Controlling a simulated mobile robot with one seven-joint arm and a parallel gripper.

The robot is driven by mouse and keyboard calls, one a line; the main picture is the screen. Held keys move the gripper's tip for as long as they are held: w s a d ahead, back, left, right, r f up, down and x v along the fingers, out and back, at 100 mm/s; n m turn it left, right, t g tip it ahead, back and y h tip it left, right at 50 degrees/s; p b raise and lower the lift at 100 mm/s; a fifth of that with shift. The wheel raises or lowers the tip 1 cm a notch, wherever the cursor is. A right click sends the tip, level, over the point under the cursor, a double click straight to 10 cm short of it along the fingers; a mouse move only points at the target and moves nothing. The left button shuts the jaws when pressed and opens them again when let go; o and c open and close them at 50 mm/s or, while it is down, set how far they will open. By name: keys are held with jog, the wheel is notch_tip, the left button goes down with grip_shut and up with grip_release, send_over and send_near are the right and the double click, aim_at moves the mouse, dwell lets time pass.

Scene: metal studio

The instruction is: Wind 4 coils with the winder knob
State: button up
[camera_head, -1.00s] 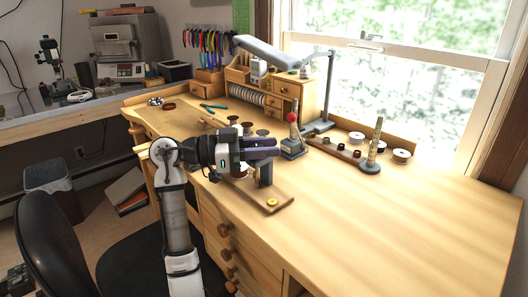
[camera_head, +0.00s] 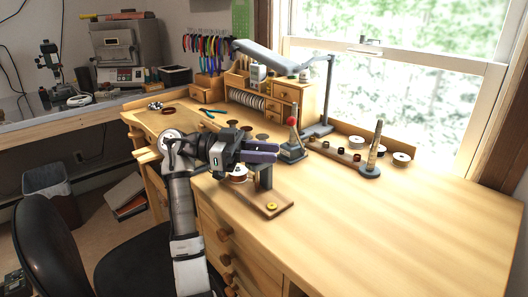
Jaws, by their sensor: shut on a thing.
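The winder stands near the front edge of the workbench, with a flat wooden base (camera_head: 247,203), a dark upright post (camera_head: 265,177) and a yellow round piece (camera_head: 271,206) at the base's front end. A white and copper-red spool (camera_head: 238,174) shows just below my gripper. My gripper (camera_head: 276,152) lies level over the winder, its dark purple fingers pointing right at the top of the post. It is shut on the winder knob, which the fingers hide. The number of coils wound cannot be read from this view.
A red-topped stand (camera_head: 292,136) is close behind the fingertips. A tapered ring mandrel (camera_head: 375,148) and a wooden strip of small spools (camera_head: 340,151) stand further right. A lamp (camera_head: 285,60) arches over the small drawers (camera_head: 285,92). The bench's right side is clear.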

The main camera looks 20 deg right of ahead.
jog(key=o, duration=1)
jog(key=shift+s+d, duration=0.1)
jog(key=shift+d, duration=0.05)
jog(key=shift+b+v, duration=0.75)
jog(key=shift+v, duration=3.05)
